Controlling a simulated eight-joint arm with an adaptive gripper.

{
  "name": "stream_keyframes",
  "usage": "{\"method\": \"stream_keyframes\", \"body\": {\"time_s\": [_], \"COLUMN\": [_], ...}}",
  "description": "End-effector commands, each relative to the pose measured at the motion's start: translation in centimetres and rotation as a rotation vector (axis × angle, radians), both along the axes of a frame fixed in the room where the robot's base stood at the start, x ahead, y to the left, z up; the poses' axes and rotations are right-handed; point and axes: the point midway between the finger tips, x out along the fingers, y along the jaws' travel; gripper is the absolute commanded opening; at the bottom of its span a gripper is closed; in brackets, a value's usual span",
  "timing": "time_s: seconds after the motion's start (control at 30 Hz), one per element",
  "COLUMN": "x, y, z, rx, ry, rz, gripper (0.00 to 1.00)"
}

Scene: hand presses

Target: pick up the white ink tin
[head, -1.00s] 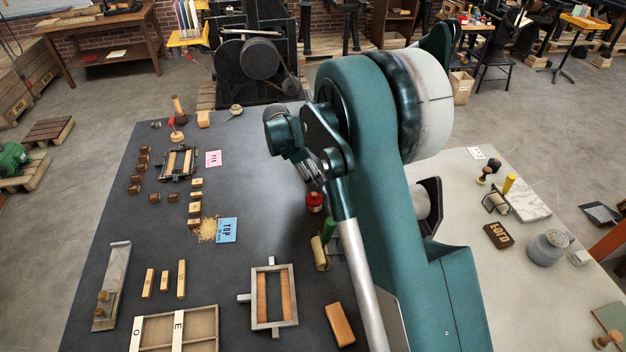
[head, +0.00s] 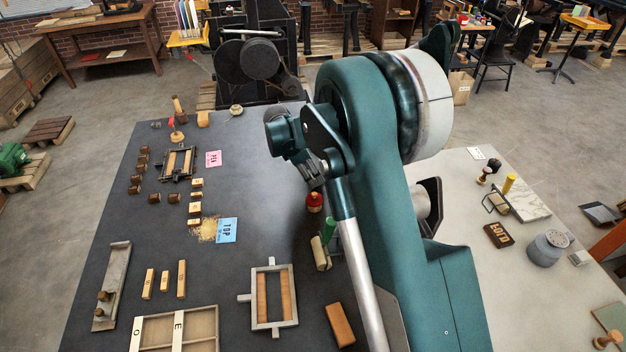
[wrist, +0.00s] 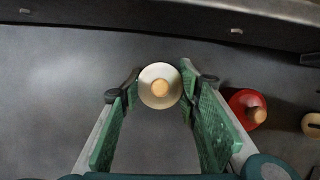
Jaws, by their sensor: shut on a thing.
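The white ink tin (wrist: 148,80) shows in the wrist view as a pale round tin with a tan knob on top. It lies between the tips of my gripper (wrist: 160,90), whose green-padded fingers touch it on both sides. My gripper is shut on it. Whether the tin rests on the dark table or hangs above it I cannot tell. In the head view my arm hides the tin and the fingertips.
A red tin (wrist: 240,104) with a tan knob stands right of my fingers; it also shows in the head view (head: 315,203). A green-handled roller (head: 320,252) and a metal frame (head: 288,325) lie nearer. The dark table left of my gripper is clear.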

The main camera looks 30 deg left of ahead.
Motion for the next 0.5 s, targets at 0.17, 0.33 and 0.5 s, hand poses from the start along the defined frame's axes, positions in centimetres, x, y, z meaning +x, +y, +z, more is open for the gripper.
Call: {"method": "stream_keyframes", "body": {"time_s": [0.17, 0.33, 0.5], "x": [0.0, 0.0, 0.0], "y": [0.0, 0.0, 0.0], "z": [0.1, 0.8, 2.4], "rx": [0.000, 0.000, 0.000], "ry": [0.000, 0.000, 0.000], "rz": [0.000, 0.000, 0.000], "gripper": [0.16, 0.16, 0.16]}}
